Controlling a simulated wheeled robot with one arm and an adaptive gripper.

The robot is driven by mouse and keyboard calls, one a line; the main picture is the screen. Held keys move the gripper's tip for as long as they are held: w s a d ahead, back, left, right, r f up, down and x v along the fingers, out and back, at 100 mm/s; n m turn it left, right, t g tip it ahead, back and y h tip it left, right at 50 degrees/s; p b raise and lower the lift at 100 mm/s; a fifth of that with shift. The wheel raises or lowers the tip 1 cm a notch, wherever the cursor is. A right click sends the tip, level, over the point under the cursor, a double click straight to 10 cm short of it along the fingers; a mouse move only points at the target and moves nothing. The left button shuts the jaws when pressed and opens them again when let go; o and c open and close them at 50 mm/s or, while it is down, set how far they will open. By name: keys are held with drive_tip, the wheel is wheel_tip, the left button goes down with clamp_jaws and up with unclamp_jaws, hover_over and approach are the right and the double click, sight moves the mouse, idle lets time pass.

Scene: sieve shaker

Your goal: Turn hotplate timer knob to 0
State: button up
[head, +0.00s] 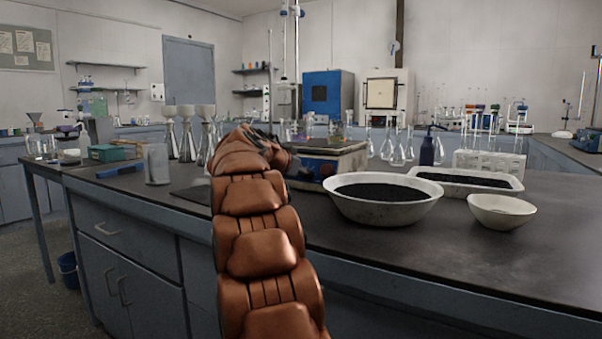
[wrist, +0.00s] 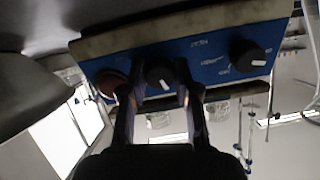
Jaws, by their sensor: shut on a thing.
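The hotplate (head: 337,155) stands on the dark bench with a pale top and a blue front panel. In the wrist view the blue panel (wrist: 207,68) appears upside down. It carries a red round control (wrist: 112,82), a middle black knob (wrist: 158,72) and another black knob (wrist: 247,56), both with white pointer marks. My gripper (wrist: 160,86) has one finger on each side of the middle knob and is shut on it. The panel lettering is too small to read, so I cannot tell which knob is the timer.
A large white bowl of dark grains (head: 383,207), a white tray (head: 470,181) and a small bowl (head: 502,211) stand right of the hotplate. Glass flasks (head: 397,150) stand behind it. A beaker (head: 157,164) stands at left. The front right bench is clear.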

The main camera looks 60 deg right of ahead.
clamp_jaws()
drive_tip(key=shift+r+n+p, duration=0.2)
drive_tip(key=shift+n+p, duration=0.6)
drive_tip(key=shift+n, duration=0.2)
drive_tip(key=n+p, duration=0.3)
drive_tip(key=n, duration=0.1)
drive_tip(key=shift+r+p, duration=0.1)
drive_tip(key=shift+p, duration=0.25)
drive_tip(key=n+p, duration=0.4)
drive_tip(key=shift+s+n+g, duration=0.1)
drive_tip(key=shift+n+g, duration=0.2)
drive_tip(key=shift+n, duration=0.1)
drive_tip(key=n+p, duration=0.3)
drive_tip(key=shift+p, duration=0.35)
drive_tip(key=shift+f+n, duration=0.2)
drive_tip(key=shift+n, duration=0.2)
